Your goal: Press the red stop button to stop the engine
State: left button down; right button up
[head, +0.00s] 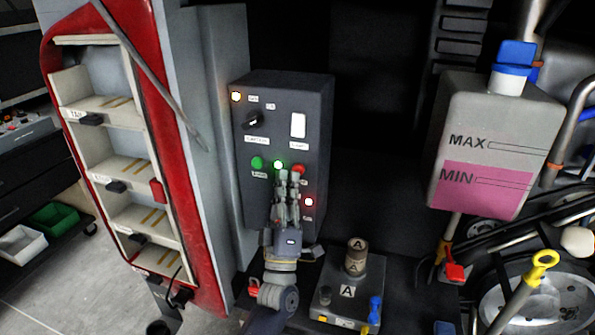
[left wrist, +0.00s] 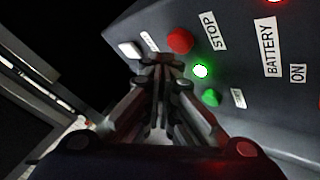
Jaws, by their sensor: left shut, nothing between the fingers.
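The red stop button (head: 298,169) sits on the dark control box (head: 290,120), right of a lit green lamp (head: 278,164) and a green button (head: 257,162). In the left wrist view the red button (left wrist: 180,40) shows beside its STOP label (left wrist: 208,30). My left gripper (head: 289,176) is shut and empty, its fingertips in front of the box just below the lamp and the red button. In the left wrist view its fingertips (left wrist: 163,62) appear just below the red button. I cannot tell whether they touch the panel. My right gripper is not in view.
A rotary switch (head: 253,120), a white switch (head: 298,125) and a glowing red lamp (head: 309,202) are on the box. A red-framed shelf unit (head: 150,170) stands left. A coolant tank (head: 490,140) stands right. A block marked A (head: 347,291) stands below right.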

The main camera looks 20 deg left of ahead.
pick_arm(q)
jog(key=shift+w, duration=0.1)
dwell(0.7)
jog(key=shift+w+b, duration=0.3)
jog(key=shift+w, duration=0.05)
jog(key=shift+w+b, duration=0.45)
jog(key=shift+w, duration=0.05)
dwell(0.7)
jog(key=shift+s, duration=0.2)
jog(key=shift+s+p, duration=0.45)
jog(key=shift+s, duration=0.3)
jog(key=s+p, duration=0.2)
jog(key=s, duration=0.3)
